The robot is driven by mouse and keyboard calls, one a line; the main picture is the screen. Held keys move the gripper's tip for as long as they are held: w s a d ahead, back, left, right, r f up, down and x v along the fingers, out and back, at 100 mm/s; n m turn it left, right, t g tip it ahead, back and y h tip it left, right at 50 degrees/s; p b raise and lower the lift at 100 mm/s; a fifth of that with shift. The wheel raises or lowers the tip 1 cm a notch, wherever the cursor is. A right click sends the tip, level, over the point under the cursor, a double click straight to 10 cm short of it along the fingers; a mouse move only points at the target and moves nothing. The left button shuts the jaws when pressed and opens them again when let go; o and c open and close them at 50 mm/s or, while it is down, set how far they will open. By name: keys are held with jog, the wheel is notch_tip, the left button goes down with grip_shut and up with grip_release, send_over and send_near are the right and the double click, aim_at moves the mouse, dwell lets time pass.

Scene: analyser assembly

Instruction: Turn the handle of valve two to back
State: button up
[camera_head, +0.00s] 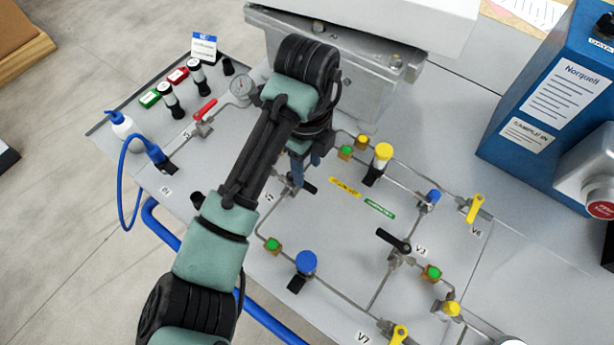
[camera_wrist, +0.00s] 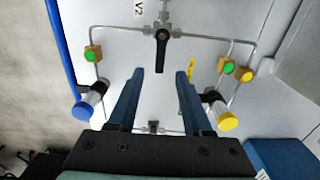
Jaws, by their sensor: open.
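Valve two has a black lever handle (camera_wrist: 161,48) on a metal pipe junction, beside a "V2" label (camera_wrist: 138,8) in the wrist view. The handle points down the picture from its pivot, toward my gripper. My gripper (camera_wrist: 160,72) is open, with one blue finger on each side of the handle's free end in that view. I see no finger touching it, and the height gap is unclear. In the head view my gripper (camera_head: 302,170) is over the valve two handle (camera_head: 303,186), which is partly hidden by the fingers and arm.
Valve three has a black handle (camera_head: 394,241) to the right. A blue-capped part (camera_head: 306,263) and a yellow-capped part (camera_head: 382,153) rise from the panel nearby. A metal block (camera_head: 370,85) stands behind my wrist. A blue analyser box (camera_head: 555,90) stands at the right.

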aim_at(307, 185)
notch_tip(307, 185, down, 5)
jog(key=shift+f, duration=0.15)
grip_shut()
dwell(0.4)
